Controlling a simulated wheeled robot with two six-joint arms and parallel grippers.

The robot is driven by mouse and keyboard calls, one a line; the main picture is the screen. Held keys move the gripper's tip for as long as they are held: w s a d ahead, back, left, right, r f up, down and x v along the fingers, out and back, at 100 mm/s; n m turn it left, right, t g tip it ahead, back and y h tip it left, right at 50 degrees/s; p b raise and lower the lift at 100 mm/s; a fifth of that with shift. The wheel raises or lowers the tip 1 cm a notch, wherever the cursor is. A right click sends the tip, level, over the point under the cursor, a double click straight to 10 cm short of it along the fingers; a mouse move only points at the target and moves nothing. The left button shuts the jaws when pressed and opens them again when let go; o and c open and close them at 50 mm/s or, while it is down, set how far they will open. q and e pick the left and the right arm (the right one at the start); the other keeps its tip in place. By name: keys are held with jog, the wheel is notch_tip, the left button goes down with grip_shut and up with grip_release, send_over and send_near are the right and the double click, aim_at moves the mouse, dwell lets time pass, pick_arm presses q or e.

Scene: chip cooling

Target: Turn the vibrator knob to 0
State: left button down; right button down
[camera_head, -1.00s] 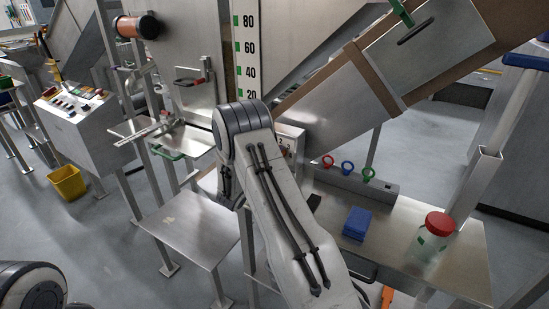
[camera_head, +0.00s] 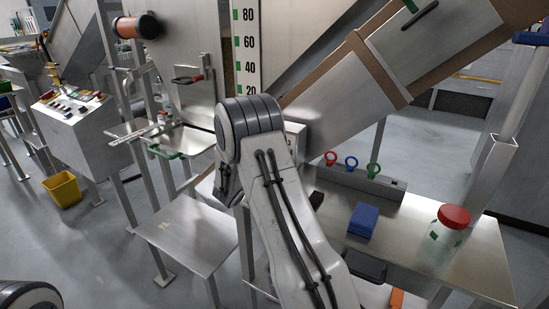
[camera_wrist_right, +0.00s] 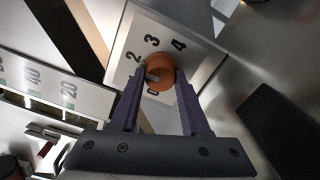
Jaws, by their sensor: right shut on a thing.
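The orange-brown vibrator knob (camera_wrist_right: 159,73) sits on a white dial plate (camera_wrist_right: 143,32) in the right wrist view. The digits 2, 3 and 4 show around it, and a 0 is partly visible below it. A small grey mark shows on the knob's lower left, toward the side between 2 and 0. My right gripper (camera_wrist_right: 161,74) has its two dark purple fingers on either side of the knob, shut on it. In the head view my right arm hides the knob and gripper. Only a bit of my left arm shows at the bottom left; its gripper is out of view.
A metal chute (camera_head: 345,105) slopes above the knob's box. A bench (camera_head: 480,255) at right holds a blue block (camera_head: 360,221), a red-lidded jar (camera_head: 449,231) and a bar with coloured rings (camera_head: 365,181). A low metal shelf (camera_head: 187,237) is clear. A yellow bucket (camera_head: 62,190) stands at left.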

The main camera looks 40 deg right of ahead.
jog(key=n+b, duration=0.1)
jog(key=n, duration=0.3)
jog(key=shift+f+n, duration=0.15)
jog(key=shift+n, duration=0.15)
jog(key=n, duration=0.4)
jog(key=shift+s+n, duration=0.1)
jog(key=shift+n, duration=0.2)
jog(key=n+p, duration=0.2)
jog(key=n, duration=0.2)
jog(key=shift+s+n, duration=0.1)
jog(key=shift+n, duration=0.2)
jog(key=n+p, duration=0.2)
jog(key=n, duration=0.2)
jog(key=shift+s+f+n, duration=0.1)
jog(key=shift+n, duration=0.3)
jog(key=shift+f+n, duration=0.1)
jog(key=shift+n, duration=0.2)
jog(key=shift+c, duration=1.9)
grip_release()
